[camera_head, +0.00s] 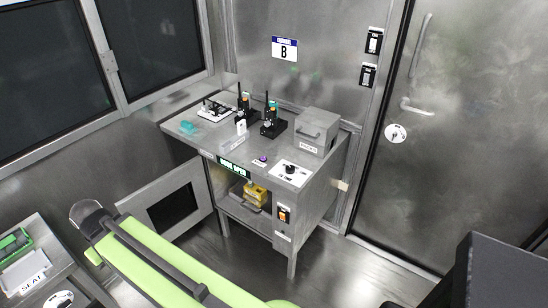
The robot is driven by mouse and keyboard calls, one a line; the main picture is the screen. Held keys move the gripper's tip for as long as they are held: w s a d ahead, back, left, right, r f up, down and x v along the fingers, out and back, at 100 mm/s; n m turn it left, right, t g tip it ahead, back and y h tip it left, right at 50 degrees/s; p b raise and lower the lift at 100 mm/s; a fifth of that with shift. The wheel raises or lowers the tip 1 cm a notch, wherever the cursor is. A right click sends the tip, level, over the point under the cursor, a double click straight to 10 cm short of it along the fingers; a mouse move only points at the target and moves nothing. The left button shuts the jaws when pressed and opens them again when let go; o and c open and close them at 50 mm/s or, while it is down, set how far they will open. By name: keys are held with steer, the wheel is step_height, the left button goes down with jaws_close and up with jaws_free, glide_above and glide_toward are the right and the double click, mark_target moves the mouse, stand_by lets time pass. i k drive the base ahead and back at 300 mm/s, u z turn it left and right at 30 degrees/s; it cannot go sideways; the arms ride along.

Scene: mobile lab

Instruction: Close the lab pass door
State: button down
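A small framed door (140,200) with a dark window stands swung open at the left side of the grey metal cabinet (312,205). The cabinet's lower compartment is open to view, with a yellow object (255,194) inside. I cannot read a label that names either door as the lab pass. A large metal door (440,110) with a handle stands at the right and looks shut. My lime-green arm crosses the lower left, in front of the small door's lower part.
The cabinet top holds several black devices (273,124), a grey box (317,132) and a labelled panel (291,173). A side table (62,262) with a green item stands at lower left. Dark windows fill the upper left. Floor (350,275) shows clear right of the cabinet.

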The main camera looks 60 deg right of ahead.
mark_target(170, 204)
steer(key=z, duration=1.75)
steer(key=k, duration=0.65)
steer(key=u, duration=0.05)
steer(key=i, duration=0.65)
steer(key=u, duration=1.35)
steer(key=i, duration=0.9)
steer(key=u, duration=0.25)
